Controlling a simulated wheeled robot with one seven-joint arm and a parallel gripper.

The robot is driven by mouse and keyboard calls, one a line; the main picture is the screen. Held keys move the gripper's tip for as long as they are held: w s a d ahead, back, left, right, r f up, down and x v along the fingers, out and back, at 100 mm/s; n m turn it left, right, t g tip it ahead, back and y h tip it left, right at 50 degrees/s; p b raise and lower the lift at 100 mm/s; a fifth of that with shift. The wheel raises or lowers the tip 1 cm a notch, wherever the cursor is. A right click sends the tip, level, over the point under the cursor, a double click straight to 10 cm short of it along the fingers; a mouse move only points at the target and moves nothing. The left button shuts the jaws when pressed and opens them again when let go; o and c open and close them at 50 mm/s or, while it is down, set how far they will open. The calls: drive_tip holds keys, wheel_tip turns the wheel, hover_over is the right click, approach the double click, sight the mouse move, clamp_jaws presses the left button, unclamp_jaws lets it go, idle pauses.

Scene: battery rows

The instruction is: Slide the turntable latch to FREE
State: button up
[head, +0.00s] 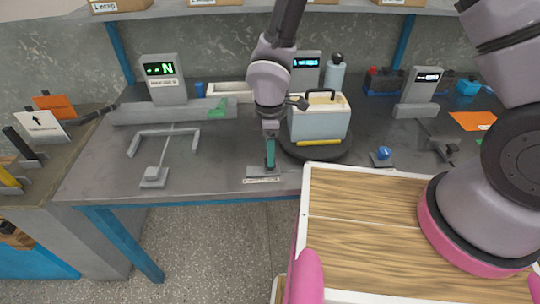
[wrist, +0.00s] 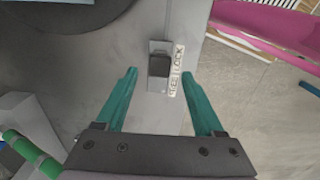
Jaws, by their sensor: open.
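The latch is a small dark sliding block (wrist: 159,66) on a grey plate at the table's front edge. Beside it a white label (wrist: 175,70) reads LOCK at the upper end and FREE at the lower end in the wrist view. The block sits around the middle of its plate; I cannot tell its exact setting. My gripper (wrist: 159,75) has teal fingers, open, one on each side of the latch in the picture, with no clear contact. In the head view my gripper (head: 270,166) points down just above the label plate (head: 262,180). The dark turntable (head: 315,153) is behind it.
A pale box with a handle (head: 319,119) stands on the turntable, close to the right of my gripper. A blue knob (head: 383,153) is further right. A grey fixture with a lever (head: 154,176) is at left. The table front between is clear.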

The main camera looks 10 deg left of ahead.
drive_tip(key=shift+f, duration=1.35)
clamp_jaws()
idle(0.4)
